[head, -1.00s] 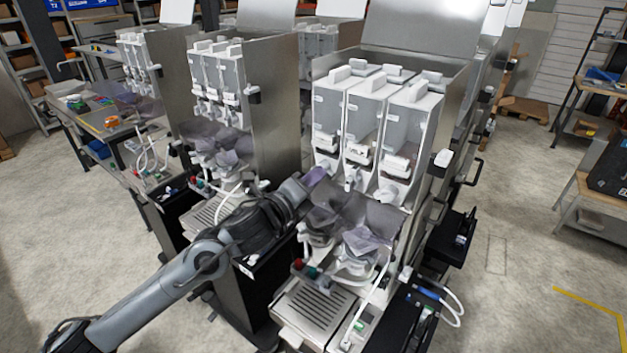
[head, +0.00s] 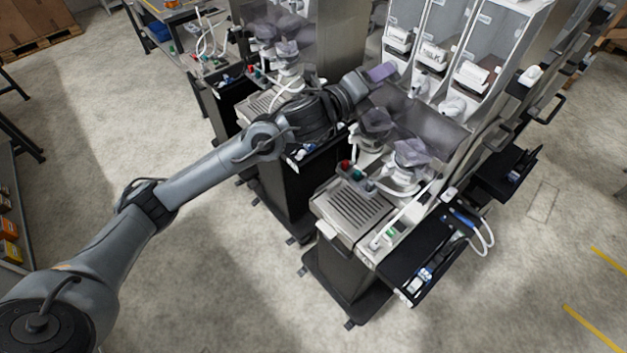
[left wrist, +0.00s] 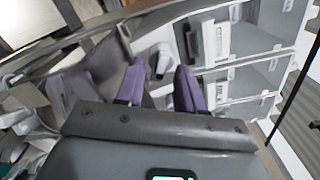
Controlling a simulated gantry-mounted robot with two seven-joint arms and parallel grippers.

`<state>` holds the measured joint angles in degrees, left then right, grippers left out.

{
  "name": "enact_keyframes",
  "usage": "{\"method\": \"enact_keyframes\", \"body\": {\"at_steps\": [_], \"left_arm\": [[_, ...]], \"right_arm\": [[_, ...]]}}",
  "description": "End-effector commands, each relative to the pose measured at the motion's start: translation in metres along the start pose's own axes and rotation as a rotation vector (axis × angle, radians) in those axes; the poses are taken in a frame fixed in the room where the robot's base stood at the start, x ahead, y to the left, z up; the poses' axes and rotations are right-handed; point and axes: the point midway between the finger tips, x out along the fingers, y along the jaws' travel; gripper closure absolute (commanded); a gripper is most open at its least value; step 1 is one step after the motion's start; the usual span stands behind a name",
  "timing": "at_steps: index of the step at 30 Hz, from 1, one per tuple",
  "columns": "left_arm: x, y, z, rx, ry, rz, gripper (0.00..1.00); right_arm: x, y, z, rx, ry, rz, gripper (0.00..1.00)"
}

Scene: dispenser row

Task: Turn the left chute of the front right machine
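The front right machine stands right of centre in the head view, with white canister fronts (head: 433,55) in a row. Two white chutes show below them, the middle one (head: 419,86) and the right one (head: 452,106). The left chute is hidden behind my left gripper (head: 383,72) in the head view. In the left wrist view the purple fingers of my left gripper (left wrist: 158,88) are apart. A white chute (left wrist: 160,60) shows in the gap, just beyond the fingertips; I cannot tell whether they touch it. My right gripper is not in view.
Smoky clear mixer covers (head: 412,152) sit below the chutes, above a slotted drip tray (head: 352,205). A black side tray (head: 430,250) sticks out at the machine's front right. Another machine (head: 280,60) stands close on the left. Floor in front is clear.

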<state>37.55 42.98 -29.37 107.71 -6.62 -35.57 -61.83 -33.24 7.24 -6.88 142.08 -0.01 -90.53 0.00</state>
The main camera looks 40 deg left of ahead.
Motion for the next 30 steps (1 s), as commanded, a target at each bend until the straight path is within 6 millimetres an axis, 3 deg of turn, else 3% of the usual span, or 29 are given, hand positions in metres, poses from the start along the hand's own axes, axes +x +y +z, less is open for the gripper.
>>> {"method": "enact_keyframes", "body": {"at_steps": [8, 15, 22, 30], "left_arm": [[0.000, -0.008, 0.002, -0.331, 0.003, 0.005, 0.62], [0.000, -0.011, 0.004, -0.816, 0.001, 0.004, 0.62], [0.000, -0.011, 0.006, -1.292, -0.001, 0.001, 0.62], [0.000, -0.009, 0.009, -1.814, 0.000, -0.001, 0.62]], "right_arm": [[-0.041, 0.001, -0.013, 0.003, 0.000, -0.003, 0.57], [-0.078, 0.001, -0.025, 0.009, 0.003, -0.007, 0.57], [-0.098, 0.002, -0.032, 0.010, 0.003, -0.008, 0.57], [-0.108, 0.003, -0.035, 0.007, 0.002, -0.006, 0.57]]}}
